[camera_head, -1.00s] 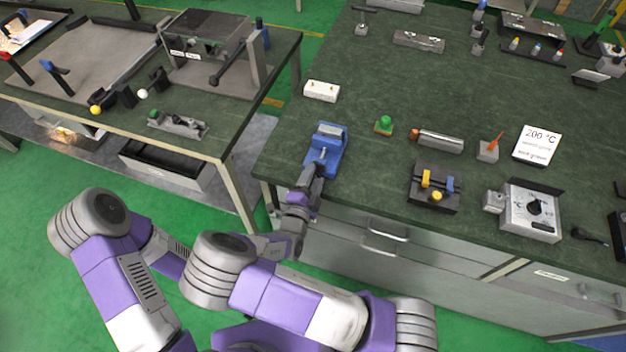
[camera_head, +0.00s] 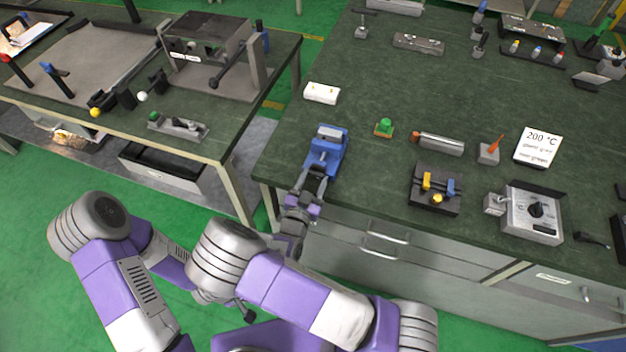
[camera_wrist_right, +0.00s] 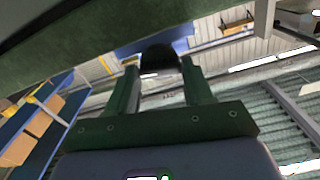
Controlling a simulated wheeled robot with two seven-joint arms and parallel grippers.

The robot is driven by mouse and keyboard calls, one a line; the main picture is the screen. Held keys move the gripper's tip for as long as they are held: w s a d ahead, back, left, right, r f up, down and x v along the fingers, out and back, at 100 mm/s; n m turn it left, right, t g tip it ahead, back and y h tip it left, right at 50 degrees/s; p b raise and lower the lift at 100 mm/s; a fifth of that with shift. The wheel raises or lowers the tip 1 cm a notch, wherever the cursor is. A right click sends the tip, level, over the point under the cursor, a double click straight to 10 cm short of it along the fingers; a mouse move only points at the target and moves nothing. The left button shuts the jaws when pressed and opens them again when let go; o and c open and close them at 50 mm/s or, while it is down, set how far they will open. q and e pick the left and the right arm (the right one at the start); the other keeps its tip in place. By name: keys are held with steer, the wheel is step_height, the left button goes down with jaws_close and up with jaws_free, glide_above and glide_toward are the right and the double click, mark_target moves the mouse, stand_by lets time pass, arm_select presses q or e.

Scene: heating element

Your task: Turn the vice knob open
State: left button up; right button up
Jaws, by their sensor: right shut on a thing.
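The blue vice (camera_head: 328,150) with a grey jaw top stands near the front left edge of the green bench, in the head view. My right gripper (camera_head: 314,180) reaches its front side from below. In the right wrist view, the fingers of my right gripper (camera_wrist_right: 160,78) are shut on a dark knob (camera_wrist_right: 160,60), with a blue part of the vice behind it. The knob's far side is hidden. My left arm shows at the left of the head view, but I cannot see its gripper.
A green button (camera_head: 384,127), a white block (camera_head: 321,92) and a black fixture with yellow and blue parts (camera_head: 435,190) stand near the vice. Drawers with handles (camera_head: 384,252) lie under the bench edge. The bench behind the white block is clear.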

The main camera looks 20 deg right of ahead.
steer(key=n, duration=0.4)
steer(key=shift+n+p, duration=0.3)
steer(key=shift+p, duration=0.1)
steer(key=n+p, duration=0.1)
steer(key=n, duration=0.4)
steer(key=n+p, duration=0.1)
steer(key=n, duration=0.4)
steer(key=shift+n, duration=0.4)
steer(key=n+p, duration=0.1)
steer(key=n, duration=0.3)
steer(key=shift+n, duration=0.3)
steer(key=o, duration=0.8)
steer(key=shift+c, duration=0.2)
